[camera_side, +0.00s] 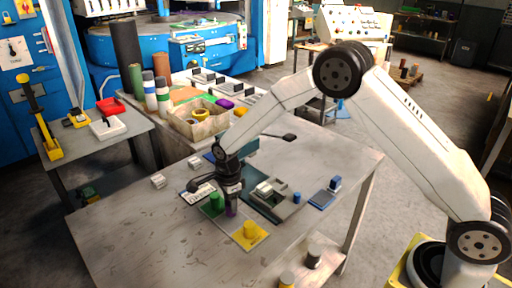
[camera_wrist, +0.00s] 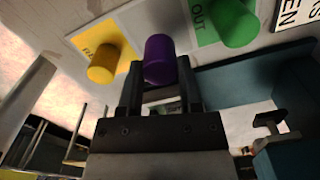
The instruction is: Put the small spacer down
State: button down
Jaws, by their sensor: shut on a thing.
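The small spacer appears to be the purple cylinder (camera_wrist: 160,58), which is between my gripper's fingers (camera_wrist: 158,78) in the wrist view. In the side view my gripper (camera_side: 231,193) points down over the table, shut on the purple cylinder (camera_side: 232,209). The cylinder is low, between a green cylinder (camera_side: 215,202) and a yellow cylinder (camera_side: 250,230). I cannot tell whether its bottom touches the table. In the wrist view the yellow cylinder (camera_wrist: 103,64) is on a yellow-marked card and the green cylinder (camera_wrist: 234,22) is on a green card reading "OUT".
A grey compartment tray (camera_side: 290,210) stands on a dark teal mat just right of my gripper. A blue block (camera_side: 334,184) on a blue pad lies further right. A small pale block (camera_side: 158,181) is at left. The table's front left is clear.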

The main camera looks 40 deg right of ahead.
jog(key=shift+f, duration=1.35)
jog(key=shift+f, duration=0.1)
jog(key=shift+c, duration=1.4)
grip_release()
jog(key=shift+f, duration=0.1)
notch_tip(320, 180, up, 12)
jog(key=shift+r, duration=0.2)
jog(key=shift+s, duration=0.1)
jog(key=s+d+n+t, duration=0.1)
jog(key=s+d+n, duration=0.3)
jog(key=s+n, duration=0.6)
jog(key=s+d+n+t, duration=0.1)
jog(key=s+d+n, duration=0.3)
jog(key=s+n, duration=0.7)
jog(key=shift+s+d+r+t, duration=0.3)
jog(key=shift+s+d+r, duration=0.05)
jog(key=shift+r, duration=0.1)
